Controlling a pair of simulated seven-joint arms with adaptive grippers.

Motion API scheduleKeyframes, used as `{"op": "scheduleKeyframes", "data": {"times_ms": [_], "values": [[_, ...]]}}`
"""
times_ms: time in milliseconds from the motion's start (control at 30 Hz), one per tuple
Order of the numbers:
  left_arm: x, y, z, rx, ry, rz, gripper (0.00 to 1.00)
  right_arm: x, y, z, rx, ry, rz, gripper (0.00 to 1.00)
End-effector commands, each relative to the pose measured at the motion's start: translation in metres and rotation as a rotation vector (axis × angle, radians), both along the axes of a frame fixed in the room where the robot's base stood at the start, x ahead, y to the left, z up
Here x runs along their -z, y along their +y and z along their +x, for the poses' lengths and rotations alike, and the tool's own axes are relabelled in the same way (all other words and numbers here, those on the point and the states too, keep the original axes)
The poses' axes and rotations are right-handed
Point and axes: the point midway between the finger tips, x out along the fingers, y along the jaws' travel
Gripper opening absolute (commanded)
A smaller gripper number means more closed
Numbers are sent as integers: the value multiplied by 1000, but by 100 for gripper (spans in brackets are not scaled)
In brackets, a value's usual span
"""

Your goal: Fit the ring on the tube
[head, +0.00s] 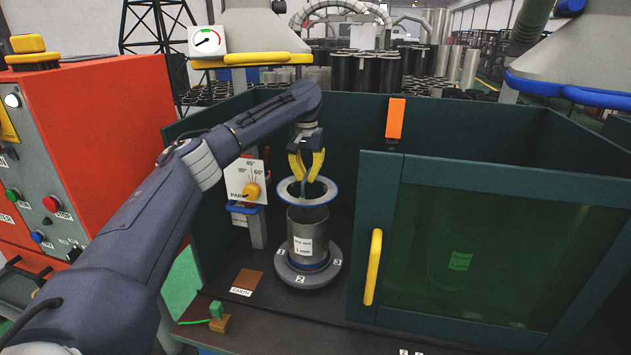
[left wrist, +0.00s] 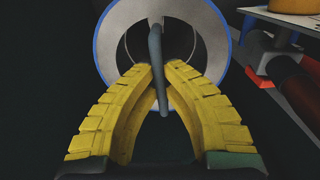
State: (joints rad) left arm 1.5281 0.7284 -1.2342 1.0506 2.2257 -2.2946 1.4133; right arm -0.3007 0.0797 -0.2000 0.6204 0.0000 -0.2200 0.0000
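The ring (head: 283,192) is a pale flat disc with a blue outer rim and a wide hole. My left gripper (head: 306,178) has yellow fingers shut on the grey bar of the ring and holds it roughly level over the tube. The tube (head: 308,232) is a grey metal cylinder with a white label, upright on a round grey base (head: 308,278) marked 1, 2, 3. The ring looks just above the tube's top; I cannot tell if they touch. In the left wrist view, the ring (left wrist: 109,45) and its bar (left wrist: 156,60) show between the fingertips. The tube is not clear there.
A dark green booth encloses the tube. Its door (head: 470,250) with a yellow handle (head: 373,267) stands at the right. A dial plate (head: 246,183) is on a post left of the tube. A brown earth plate (head: 246,280) and a green clip (head: 216,312) lie front left.

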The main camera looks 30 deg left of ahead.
Motion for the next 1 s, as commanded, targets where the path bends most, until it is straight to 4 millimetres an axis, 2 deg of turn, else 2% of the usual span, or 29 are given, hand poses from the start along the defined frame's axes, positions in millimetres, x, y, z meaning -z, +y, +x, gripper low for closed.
{"op": "scheduleKeyframes", "data": {"times_ms": [433, 1000], "values": [[-2, -1, 0, 0, -1, 12, 0, 0, 0, 0, 0, 0, 0, 44], [34, -1, 0, -1, 1, 11, 0, 0, 0, 1, 0, 0, 0, 44]]}}
